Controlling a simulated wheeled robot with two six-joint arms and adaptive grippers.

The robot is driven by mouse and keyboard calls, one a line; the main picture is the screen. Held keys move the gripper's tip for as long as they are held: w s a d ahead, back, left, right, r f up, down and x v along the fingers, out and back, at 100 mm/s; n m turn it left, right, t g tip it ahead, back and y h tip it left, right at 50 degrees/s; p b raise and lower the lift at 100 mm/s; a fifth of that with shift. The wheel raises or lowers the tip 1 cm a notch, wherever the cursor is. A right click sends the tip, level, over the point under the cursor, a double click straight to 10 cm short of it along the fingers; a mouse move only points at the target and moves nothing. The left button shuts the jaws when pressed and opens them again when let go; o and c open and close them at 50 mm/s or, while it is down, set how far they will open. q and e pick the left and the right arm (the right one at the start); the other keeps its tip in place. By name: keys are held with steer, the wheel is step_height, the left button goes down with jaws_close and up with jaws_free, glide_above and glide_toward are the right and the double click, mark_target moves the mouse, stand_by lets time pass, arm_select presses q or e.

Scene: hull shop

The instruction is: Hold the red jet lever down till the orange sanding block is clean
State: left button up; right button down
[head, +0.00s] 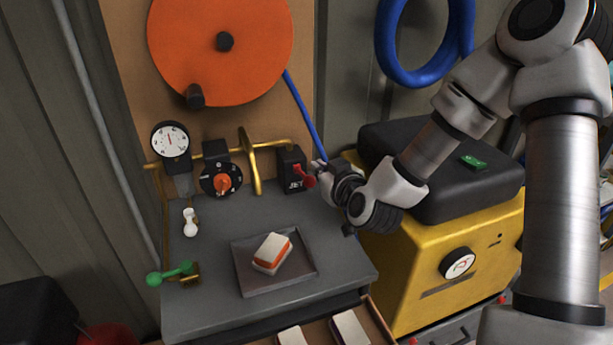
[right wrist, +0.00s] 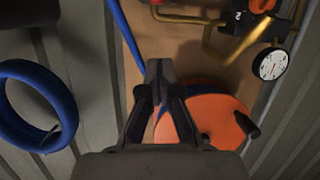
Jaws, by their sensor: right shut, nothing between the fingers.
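The orange sanding block (head: 275,247) lies in a shallow grey tray on the bench, with a pale layer covering its top and parts of its sides. The red jet lever (head: 309,181) sticks out from a black box marked JET (head: 290,160) at the back right of the bench. My right gripper (head: 320,170) is just right of the lever, shut and empty. Whether it touches the lever cannot be told. In the right wrist view its fingers (right wrist: 158,75) are together, and the lever does not show there. My left gripper is out of view.
A gauge (head: 170,140), an orange dial (head: 221,182) and brass pipes line the bench's back. A green-handled valve (head: 170,273) sits at front left. A yellow machine (head: 440,250) stands right of the bench. An orange reel (head: 220,80) hangs above. An open drawer (head: 377,322) juts out in front.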

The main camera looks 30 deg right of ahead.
steer(key=p, duration=0.1)
glide_above(309, 178)
steer(key=w, duration=0.3)
step_height(309, 178, down, 2)
steer(key=s+f, duration=0.2)
steer(key=shift+d+f, duration=0.1)
steer(key=shift+f, duration=0.2)
steer(key=shift+s+f, duration=0.4)
steer(key=shift+f, duration=0.1)
